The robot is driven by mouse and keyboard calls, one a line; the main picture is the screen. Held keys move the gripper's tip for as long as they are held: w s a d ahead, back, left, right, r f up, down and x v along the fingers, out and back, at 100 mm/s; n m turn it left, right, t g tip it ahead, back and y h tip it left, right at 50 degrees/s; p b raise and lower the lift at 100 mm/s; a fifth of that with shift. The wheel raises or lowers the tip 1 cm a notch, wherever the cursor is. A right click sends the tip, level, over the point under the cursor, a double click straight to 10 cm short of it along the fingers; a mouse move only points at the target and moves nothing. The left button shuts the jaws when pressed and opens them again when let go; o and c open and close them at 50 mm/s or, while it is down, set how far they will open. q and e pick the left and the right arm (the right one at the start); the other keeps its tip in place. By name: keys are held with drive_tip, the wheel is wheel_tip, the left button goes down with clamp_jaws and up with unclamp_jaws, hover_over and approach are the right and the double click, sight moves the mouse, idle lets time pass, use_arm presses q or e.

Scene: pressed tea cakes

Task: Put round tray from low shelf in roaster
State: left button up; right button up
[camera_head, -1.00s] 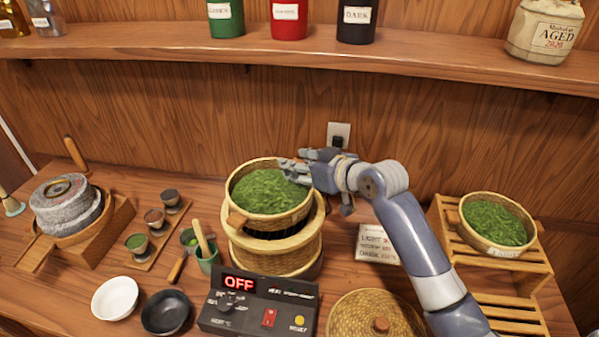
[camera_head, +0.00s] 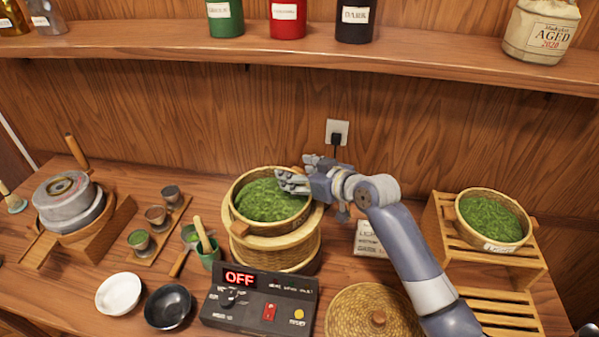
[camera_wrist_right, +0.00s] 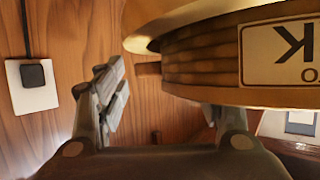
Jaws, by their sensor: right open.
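A round woven tray (camera_head: 265,229) of green leaves sits in the top of the roaster (camera_head: 290,257), inside its pale wooden ring. My right gripper (camera_head: 303,186) is at the tray's right rim with its fingers apart. In the right wrist view, one finger of the right gripper (camera_wrist_right: 165,100) stands clear at the left and the other is partly hidden by the labelled basketwork (camera_wrist_right: 200,60). Whether a finger still touches the tray is hard to tell. The slatted rack (camera_head: 510,305) at the right has a bare lower shelf. My left gripper is not in view.
Another tray of leaves (camera_head: 493,217) is on the rack's upper shelf. A control box (camera_head: 260,303) reading OFF stands before the roaster, with a woven lid (camera_head: 375,319) beside it. Bowls, cups and a stone mill (camera_head: 64,193) stand left. A socket (camera_head: 337,131) is behind.

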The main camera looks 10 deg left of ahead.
drive_tip(key=b+v, duration=0.2)
drive_tip(key=v, duration=1)
idle(0.5)
